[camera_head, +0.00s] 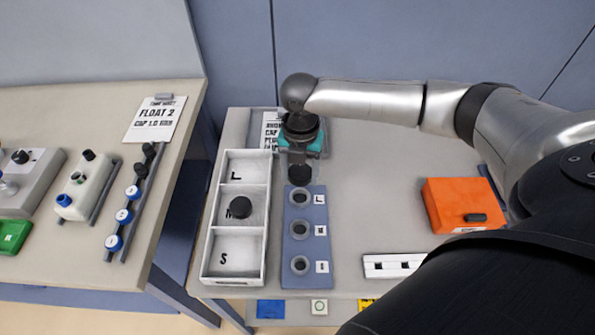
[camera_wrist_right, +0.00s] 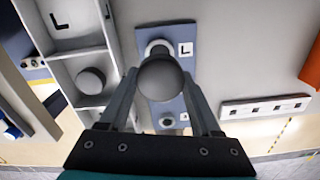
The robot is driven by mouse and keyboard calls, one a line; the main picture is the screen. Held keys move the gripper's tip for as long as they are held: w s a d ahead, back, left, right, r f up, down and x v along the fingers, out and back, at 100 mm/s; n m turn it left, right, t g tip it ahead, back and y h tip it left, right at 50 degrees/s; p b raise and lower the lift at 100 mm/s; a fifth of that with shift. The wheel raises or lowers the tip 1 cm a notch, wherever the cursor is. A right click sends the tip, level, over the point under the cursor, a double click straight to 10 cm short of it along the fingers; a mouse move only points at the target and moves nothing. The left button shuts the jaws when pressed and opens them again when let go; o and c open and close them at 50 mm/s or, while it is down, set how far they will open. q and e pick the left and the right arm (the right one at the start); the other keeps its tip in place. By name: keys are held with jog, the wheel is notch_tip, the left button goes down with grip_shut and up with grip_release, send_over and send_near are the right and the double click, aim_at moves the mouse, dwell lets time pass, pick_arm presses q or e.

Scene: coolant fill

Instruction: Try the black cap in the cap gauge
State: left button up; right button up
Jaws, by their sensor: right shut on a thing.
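My right gripper (camera_head: 301,160) points down and is shut on a black cap (camera_head: 300,173), just behind the far end of the blue cap gauge (camera_head: 321,212). In the right wrist view the round cap (camera_wrist_right: 163,78) sits between the two fingers and overlaps the gauge (camera_wrist_right: 145,80). The gauge has three ringed holes in a row. The far one, labelled L, shows beyond the cap in the wrist view. The cap appears above the gauge, but its exact height is unclear. My left gripper is not in view.
A white three-compartment tray (camera_head: 264,235), marked L, M and S, stands left of the gauge; another black cap (camera_head: 240,207) lies in M. An orange box (camera_head: 460,205) and a white slotted strip (camera_head: 392,266) are to the right. Bare table lies between.

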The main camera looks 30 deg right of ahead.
jog(key=shift+r+p, duration=0.1)
jog(key=shift+p, duration=0.5)
jog(key=shift+f+b, duration=1.5)
jog(key=shift+f, duration=1.3)
jog(key=shift+p, duration=0.75)
jog(key=shift+f+b, duration=0.4)
jog(key=shift+f, duration=0.3)
jog(key=o, duration=1.5)
jog(key=shift+o, duration=0.2)
